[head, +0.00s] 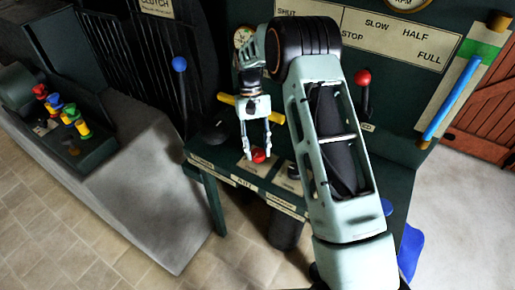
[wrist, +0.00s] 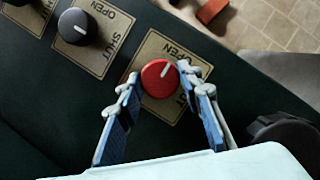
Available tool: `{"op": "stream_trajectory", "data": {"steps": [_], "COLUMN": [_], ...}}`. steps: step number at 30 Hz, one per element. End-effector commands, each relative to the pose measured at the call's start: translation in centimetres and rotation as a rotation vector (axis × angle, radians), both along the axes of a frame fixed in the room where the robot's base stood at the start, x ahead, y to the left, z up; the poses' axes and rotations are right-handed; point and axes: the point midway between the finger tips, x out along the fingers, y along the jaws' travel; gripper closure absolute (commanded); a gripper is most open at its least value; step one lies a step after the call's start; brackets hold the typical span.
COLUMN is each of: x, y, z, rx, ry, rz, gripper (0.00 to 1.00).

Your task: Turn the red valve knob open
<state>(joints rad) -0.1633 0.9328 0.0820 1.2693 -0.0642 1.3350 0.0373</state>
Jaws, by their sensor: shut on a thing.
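The red valve knob (wrist: 158,80) is a round dial on a tan plate (wrist: 150,48) in the wrist view. Its white pointer line tilts up and to the right, towards the plate's OPEN lettering. My right finger covers part of the plate's lower lettering. My gripper (wrist: 159,83) has one blue-padded finger on each side of the knob and is shut on it. In the head view, my gripper (head: 257,147) reaches down to the red knob (head: 258,156) on the green console's ledge.
A black knob (wrist: 77,26) with its own OPEN and SHUT plate is to the left. A blue-topped lever (head: 180,65), a yellow bar (head: 236,101) and a red-topped lever (head: 363,78) stand near my arm. Tiled floor is open at left.

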Motion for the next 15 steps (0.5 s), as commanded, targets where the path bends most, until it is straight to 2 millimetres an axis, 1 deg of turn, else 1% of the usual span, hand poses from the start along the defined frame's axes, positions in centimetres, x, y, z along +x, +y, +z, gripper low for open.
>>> {"op": "stream_trajectory", "data": {"steps": [1,5,6,15], "x": [0.09,0.06,0.05,0.15], "y": [0.02,0.01,0.02,0.03], "z": [0.08,0.06,0.05,0.27], "rx": [0.001,0.001,0.001,0.0], "ry": [-0.003,-0.002,-0.002,-0.002], "rz": [0.002,0.001,0.001,0.0], "gripper": [0.64,0.5,0.49,0.49]}}
